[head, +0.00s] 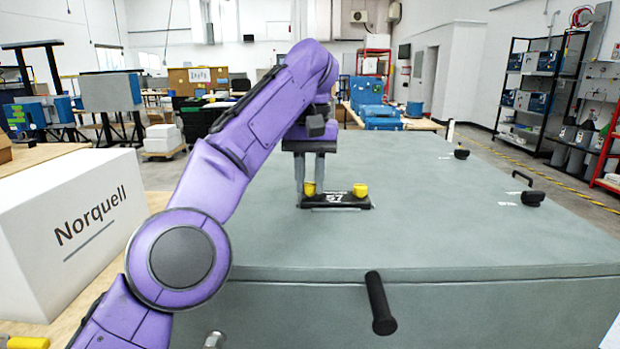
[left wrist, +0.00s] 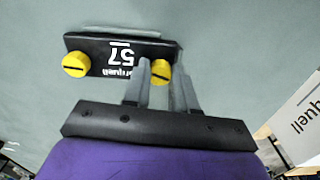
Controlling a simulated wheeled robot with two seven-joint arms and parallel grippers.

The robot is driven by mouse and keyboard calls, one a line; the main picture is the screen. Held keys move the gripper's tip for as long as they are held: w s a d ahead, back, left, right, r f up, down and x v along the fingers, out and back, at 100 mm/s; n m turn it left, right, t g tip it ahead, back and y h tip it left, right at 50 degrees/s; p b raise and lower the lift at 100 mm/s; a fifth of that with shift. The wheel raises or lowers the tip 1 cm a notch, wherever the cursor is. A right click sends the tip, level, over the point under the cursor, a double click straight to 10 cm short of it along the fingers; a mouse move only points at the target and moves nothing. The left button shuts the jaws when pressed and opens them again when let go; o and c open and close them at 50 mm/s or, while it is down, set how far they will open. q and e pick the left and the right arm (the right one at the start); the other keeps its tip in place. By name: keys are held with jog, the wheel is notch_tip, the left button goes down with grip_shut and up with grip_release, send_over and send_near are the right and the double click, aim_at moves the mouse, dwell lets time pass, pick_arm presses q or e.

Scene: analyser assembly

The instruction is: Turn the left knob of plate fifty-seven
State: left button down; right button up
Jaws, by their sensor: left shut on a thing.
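Plate fifty-seven (head: 338,201) is a black plate with white "57" lettering, lying on the flat top of a big grey-green housing (head: 440,225). It carries two yellow knobs, a left knob (head: 310,188) and a right knob (head: 361,190). My left gripper (head: 309,187) reaches down over the plate, its grey fingers on either side of the left knob and shut on it. In the left wrist view the plate (left wrist: 105,57) appears turned round: the held knob (left wrist: 160,72) is at right between the fingers (left wrist: 162,68), the free knob (left wrist: 76,64) at left. My right gripper is not seen.
A dark handle (head: 380,303) sticks out of the housing's front. Black knobs (head: 532,198) and a small handle stand at the top's right side. The housing top around the plate is clear.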

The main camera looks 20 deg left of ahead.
aim_at(311, 183)
pick_arm(q)
jog(key=shift+d+f+n, duration=0.1)
jog(key=shift+f+n, duration=0.1)
jog(key=shift+n, duration=0.8)
jog(key=c, duration=0.9)
grip_release()
jog(key=shift+w, duration=0.1)
jog(key=shift+r, duration=0.15)
notch_tip(311, 183, up, 10)
jog(key=p, duration=1)
jog(key=shift+r+p, duration=0.2)
jog(key=shift+p, duration=0.15)
jog(key=shift+f, duration=0.1)
